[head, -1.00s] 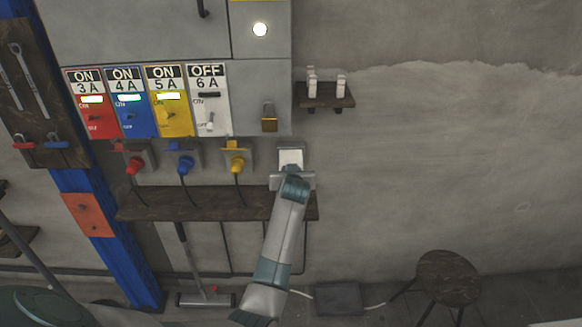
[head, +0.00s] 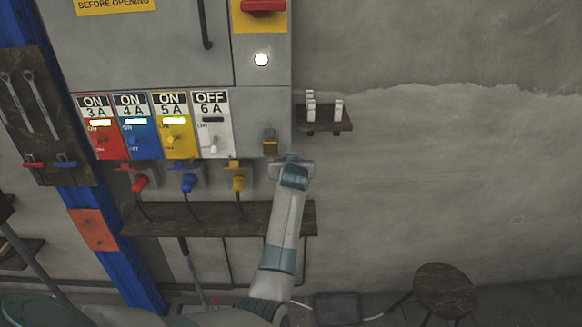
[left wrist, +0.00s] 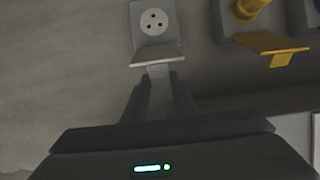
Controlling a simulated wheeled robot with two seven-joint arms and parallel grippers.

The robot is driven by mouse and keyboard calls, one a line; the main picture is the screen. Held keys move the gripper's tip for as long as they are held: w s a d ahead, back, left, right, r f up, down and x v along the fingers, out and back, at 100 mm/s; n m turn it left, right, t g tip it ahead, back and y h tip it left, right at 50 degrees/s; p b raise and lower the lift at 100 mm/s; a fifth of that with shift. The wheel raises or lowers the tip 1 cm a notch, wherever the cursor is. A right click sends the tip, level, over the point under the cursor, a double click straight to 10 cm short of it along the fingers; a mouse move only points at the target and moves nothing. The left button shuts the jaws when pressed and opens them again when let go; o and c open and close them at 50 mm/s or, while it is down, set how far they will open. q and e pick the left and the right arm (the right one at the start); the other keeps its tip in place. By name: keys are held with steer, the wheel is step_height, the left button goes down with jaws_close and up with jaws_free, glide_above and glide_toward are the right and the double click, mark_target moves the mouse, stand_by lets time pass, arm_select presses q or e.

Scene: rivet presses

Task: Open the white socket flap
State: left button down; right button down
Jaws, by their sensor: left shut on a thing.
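The white socket (left wrist: 154,22) shows in the left wrist view, its round face with dark holes exposed. Its white flap (left wrist: 157,53) stands out from the socket's edge on the gripper's side, tilted away from the face. My left gripper (left wrist: 158,73) is shut on the flap's small tab, with a finger on each side. In the head view my left gripper (head: 291,162) is at the wall below the padlock, and it hides the socket and flap. My right gripper is not in view.
Red (head: 139,182), blue (head: 189,182) and yellow (head: 238,182) plugs sit left of my gripper, above a dark shelf (head: 180,222). A padlock (head: 270,142) hangs just above. A small bracket shelf (head: 325,121) is at upper right. The wall further right is clear.

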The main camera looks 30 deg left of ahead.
arm_select(q)
steer(key=shift+w+a+r, duration=0.15)
steer(key=shift+w+r, duration=0.1)
steer(key=shift+r, duration=0.15)
steer(key=c, duration=1.6)
jaws_free()
steer(key=shift+o, duration=0.8)
steer(key=shift+w+f, duration=0.1)
steer(key=shift+f, duration=0.2)
steer(key=b+v, duration=0.4)
steer(key=v, duration=1.3)
steer(key=shift+s, duration=0.2)
